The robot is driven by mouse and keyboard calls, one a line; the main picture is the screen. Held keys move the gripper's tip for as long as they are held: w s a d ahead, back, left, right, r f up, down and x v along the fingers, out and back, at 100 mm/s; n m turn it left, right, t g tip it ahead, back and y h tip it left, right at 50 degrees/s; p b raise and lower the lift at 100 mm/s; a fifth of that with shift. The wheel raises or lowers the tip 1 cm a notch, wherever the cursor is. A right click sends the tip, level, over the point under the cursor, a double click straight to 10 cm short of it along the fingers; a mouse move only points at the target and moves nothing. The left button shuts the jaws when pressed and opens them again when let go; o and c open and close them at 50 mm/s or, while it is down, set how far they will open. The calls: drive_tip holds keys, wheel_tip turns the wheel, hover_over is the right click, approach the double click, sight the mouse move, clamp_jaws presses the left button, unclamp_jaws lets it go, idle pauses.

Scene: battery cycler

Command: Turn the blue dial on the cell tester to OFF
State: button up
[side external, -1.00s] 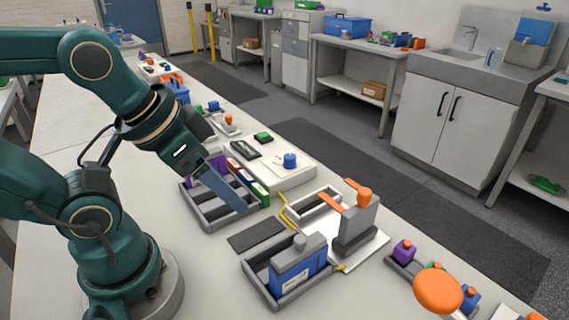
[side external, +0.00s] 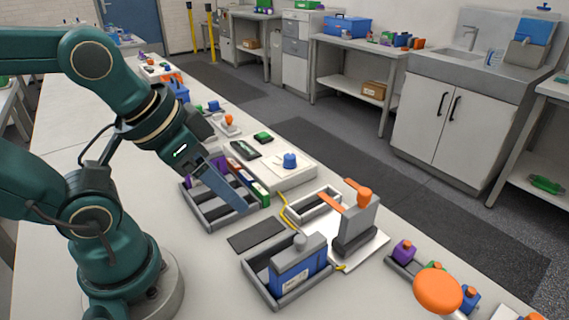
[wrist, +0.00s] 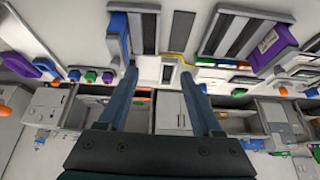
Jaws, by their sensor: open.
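The blue dial (side external: 289,160) sits on top of a low white box, the cell tester (side external: 292,178), in the middle of the bench in the side view. A pale pointer mark shows beside the dial, but its labels are too small to read. My gripper (side external: 243,208) points down over the grey tray of upright cells, left of and nearer than the tester, apart from the dial. In the wrist view my gripper (wrist: 160,73) has its two fingers spread with nothing between them. I cannot make out the dial for certain in the wrist view.
The grey tray (side external: 212,224) holds several cells beneath my gripper. A front tray (side external: 278,300) holds a blue boxed cell (side external: 298,268). A grey stand with an orange lever (side external: 358,220) stands right of the dark mat (side external: 257,234). Free bench lies left of the trays.

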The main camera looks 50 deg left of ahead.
drive_tip(key=w+r+t, duration=0.1)
drive_tip(key=w+r, duration=0.3)
drive_tip(key=w, duration=0.2)
drive_tip(key=n+g, duration=0.2)
hover_over(289, 156)
drive_tip(key=s, duration=0.2)
drive_tip(key=shift+y, duration=0.4)
drive_tip(key=f, duration=1)
drive_tip(key=shift+d, duration=0.35)
drive_tip(key=shift+s+a+f, duration=0.1)
drive_tip(key=shift+a+f, duration=0.05)
drive_tip(key=shift+f, duration=0.25)
drive_tip(key=shift+x, duration=2.3)
drive_tip(key=shift+c, duration=0.3)
clamp_jaws()
